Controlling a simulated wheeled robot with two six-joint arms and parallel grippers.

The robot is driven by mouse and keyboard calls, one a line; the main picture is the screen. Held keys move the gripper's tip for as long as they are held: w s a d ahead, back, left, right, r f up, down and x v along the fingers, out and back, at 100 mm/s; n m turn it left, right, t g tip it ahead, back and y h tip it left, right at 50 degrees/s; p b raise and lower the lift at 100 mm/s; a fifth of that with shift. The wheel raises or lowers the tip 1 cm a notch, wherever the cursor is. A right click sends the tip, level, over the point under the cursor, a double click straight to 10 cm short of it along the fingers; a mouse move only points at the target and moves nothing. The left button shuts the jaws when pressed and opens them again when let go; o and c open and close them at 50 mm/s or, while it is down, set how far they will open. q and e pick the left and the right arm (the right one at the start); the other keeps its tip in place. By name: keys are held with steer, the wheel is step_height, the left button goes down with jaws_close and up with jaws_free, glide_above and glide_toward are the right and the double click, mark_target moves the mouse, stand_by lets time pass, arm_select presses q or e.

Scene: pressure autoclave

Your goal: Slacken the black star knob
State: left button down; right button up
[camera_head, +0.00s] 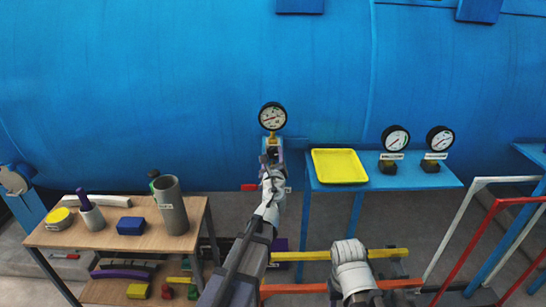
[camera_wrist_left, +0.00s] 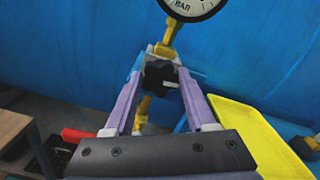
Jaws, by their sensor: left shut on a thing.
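The black star knob (camera_wrist_left: 158,74) sits below a round pressure gauge (camera_wrist_left: 192,6) on a brass stem in the left wrist view. The same gauge (camera_head: 272,116) shows in the head view in front of the blue tank. My left gripper (camera_wrist_left: 160,65) is shut on the knob, with one purple finger on each side of it. In the head view my left gripper (camera_head: 271,158) reaches up to just below the gauge and hides the knob. A part of my right arm shows at the lower middle, but its gripper is not in view.
A yellow tray (camera_head: 339,166) and two more gauges (camera_head: 395,139) (camera_head: 440,139) stand on a blue shelf at right. A wooden table (camera_head: 100,240) with a grey cylinder (camera_head: 170,205) stands at left. Red and white railings (camera_head: 478,235) are at far right.

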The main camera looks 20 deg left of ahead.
arm_select(q)
steer(key=n, duration=1.4)
steer(key=shift+n, duration=0.3)
steer(key=n, duration=0.3)
steer(key=shift+f+n, duration=0.1)
steer(key=shift+n, duration=0.2)
steer(key=n, duration=0.3)
steer(key=shift+n, duration=0.3)
steer(key=n, duration=0.6)
steer(key=shift+s+n, duration=0.1)
steer(key=shift+n, duration=0.2)
steer(key=shift+c, duration=1.1)
jaws_free()
